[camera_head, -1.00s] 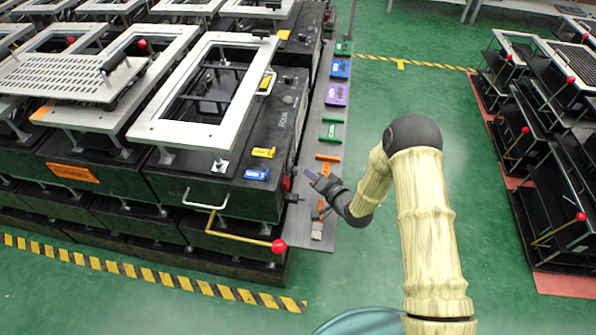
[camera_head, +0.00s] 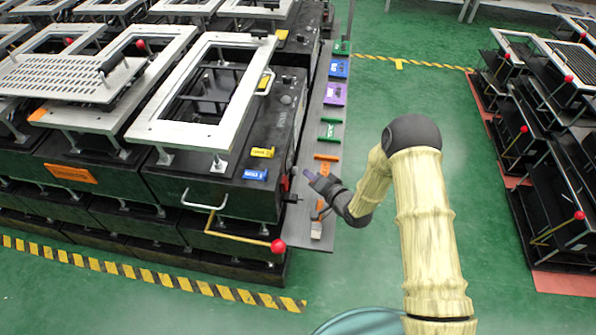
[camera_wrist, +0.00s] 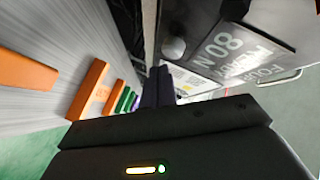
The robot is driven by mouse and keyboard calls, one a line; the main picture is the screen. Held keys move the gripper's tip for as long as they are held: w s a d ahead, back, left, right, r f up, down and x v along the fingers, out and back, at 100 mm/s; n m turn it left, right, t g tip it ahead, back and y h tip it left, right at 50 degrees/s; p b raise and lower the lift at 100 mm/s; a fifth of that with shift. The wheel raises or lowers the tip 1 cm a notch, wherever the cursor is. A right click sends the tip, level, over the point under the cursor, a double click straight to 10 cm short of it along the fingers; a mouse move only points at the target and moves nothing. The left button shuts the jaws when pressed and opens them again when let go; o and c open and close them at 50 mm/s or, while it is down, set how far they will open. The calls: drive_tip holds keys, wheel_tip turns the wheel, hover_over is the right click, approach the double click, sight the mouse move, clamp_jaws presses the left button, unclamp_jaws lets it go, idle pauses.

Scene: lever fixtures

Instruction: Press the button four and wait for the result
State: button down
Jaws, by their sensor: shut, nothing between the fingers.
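My gripper (camera_head: 309,175) is shut and empty, held just off the right side of the black machine (camera_head: 170,188) and above the grey shelf strip. In the wrist view my shut fingers (camera_wrist: 158,86) point forward, beside the machine's panel (camera_wrist: 262,35). That panel carries sideways lettering that reads like "FOUR" and "80N", and a round grey knob (camera_wrist: 173,48). In the head view a small dark red part (camera_head: 285,184) sits on the machine's edge close to my fingertips. I cannot tell whether the fingers touch anything, or which part is button four.
The grey shelf strip (camera_head: 297,222) holds orange, green (camera_head: 330,130), purple (camera_head: 334,94) and blue handled pieces. A red-balled lever (camera_head: 277,246) sticks out at the machine's lower front. More fixtures (camera_head: 555,150) stand at the right, across open green floor (camera_head: 490,250).

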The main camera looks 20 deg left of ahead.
drive_tip(key=shift+a, duration=0.15)
drive_tip(key=shift+a, duration=0.3)
drive_tip(key=shift+s+a, duration=0.15)
drive_tip(key=shift+a, duration=0.35)
idle(1.0)
drive_tip(key=shift+d, duration=0.95)
drive_tip(key=shift+w+d, duration=0.1)
drive_tip(key=shift+w, duration=0.1)
drive_tip(key=shift+w+d, duration=0.2)
drive_tip(key=shift+d, duration=0.55)
drive_tip(key=shift+w+d, duration=0.15)
drive_tip(key=shift+d, duration=0.65)
drive_tip(key=shift+w+d, duration=0.2)
drive_tip(key=shift+d, duration=0.55)
drive_tip(key=shift+r, duration=0.1)
